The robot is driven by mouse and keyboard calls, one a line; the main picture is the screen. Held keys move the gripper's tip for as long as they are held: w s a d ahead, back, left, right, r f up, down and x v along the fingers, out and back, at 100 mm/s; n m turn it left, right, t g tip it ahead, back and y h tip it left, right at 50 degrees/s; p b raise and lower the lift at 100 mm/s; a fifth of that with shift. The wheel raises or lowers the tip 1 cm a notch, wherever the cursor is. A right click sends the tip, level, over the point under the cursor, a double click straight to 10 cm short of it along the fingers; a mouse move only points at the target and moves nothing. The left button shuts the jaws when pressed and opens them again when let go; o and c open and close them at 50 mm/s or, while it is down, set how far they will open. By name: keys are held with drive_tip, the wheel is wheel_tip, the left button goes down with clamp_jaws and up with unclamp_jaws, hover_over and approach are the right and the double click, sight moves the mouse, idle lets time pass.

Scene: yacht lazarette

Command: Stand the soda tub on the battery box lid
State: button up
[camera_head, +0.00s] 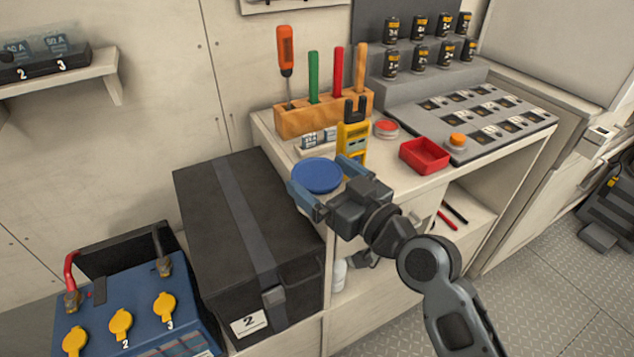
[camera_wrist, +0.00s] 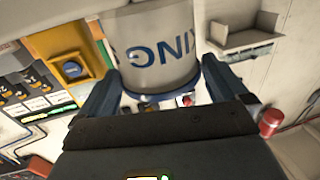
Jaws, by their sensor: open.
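The soda tub shows as a round blue lid (camera_head: 317,174) near the left end of the white counter. In the wrist view its white side (camera_wrist: 160,62) with blue lettering sits between the two fingers. My gripper (camera_head: 327,187) is open, with one blue finger on each side of the tub. I cannot tell whether either finger touches it. The tub's base is hidden in the head view, so what supports it is unclear. The closed black battery box, its lid (camera_head: 205,190) crossed by a grey strap, stands left of the counter. Its lid is bare apart from the strap.
Behind the tub are a yellow meter (camera_head: 352,145) and a wooden tool rack (camera_head: 300,121) with upright handles. A red tray (camera_head: 425,155) is to the right. A blue battery (camera_head: 140,315) with yellow caps sits left of the black box.

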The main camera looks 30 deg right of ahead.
drive_tip(key=shift+x, duration=1.15)
drive_tip(key=c, duration=1.1)
drive_tip(key=shift+r, duration=0.1)
